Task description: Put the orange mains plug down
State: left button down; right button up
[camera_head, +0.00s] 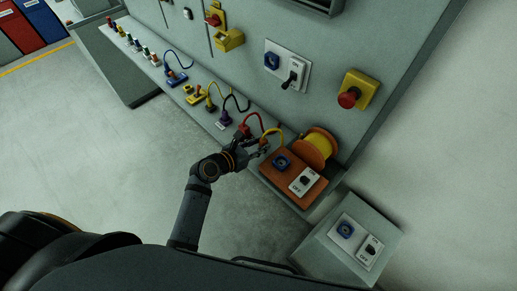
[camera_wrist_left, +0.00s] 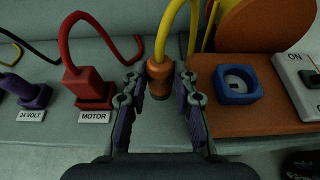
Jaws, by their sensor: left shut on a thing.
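The orange mains plug (camera_wrist_left: 158,80) is between the fingertips of my left gripper (camera_wrist_left: 158,88), with its yellow cable rising from the top. My left gripper (camera_head: 262,146) is shut on it, just left of the orange board (camera_head: 268,176); in the head view the plug is small and mostly hidden by the fingers. The board carries a blue round socket (camera_head: 282,162), also in the left wrist view (camera_wrist_left: 237,84), and a white ON/OFF switch (camera_head: 305,181). I cannot tell whether the plug touches the bench. My right gripper is not in view.
An orange reel of yellow cable (camera_head: 316,148) stands behind the board. A red plug (camera_wrist_left: 88,84) labelled MOTOR and a purple plug (camera_wrist_left: 30,92) labelled 24 VOLT stand left of the gripper. A red stop button (camera_head: 349,97) is on the wall panel. A lower grey box (camera_head: 312,246) carries another socket and switch.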

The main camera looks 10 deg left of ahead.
pick_arm(q)
notch_tip(320, 180, down, 3)
jog(key=shift+r, duration=0.2)
jog(key=c, duration=1.3)
grip_release()
jog(key=shift+c, duration=0.2)
jog(key=v, duration=1.2)
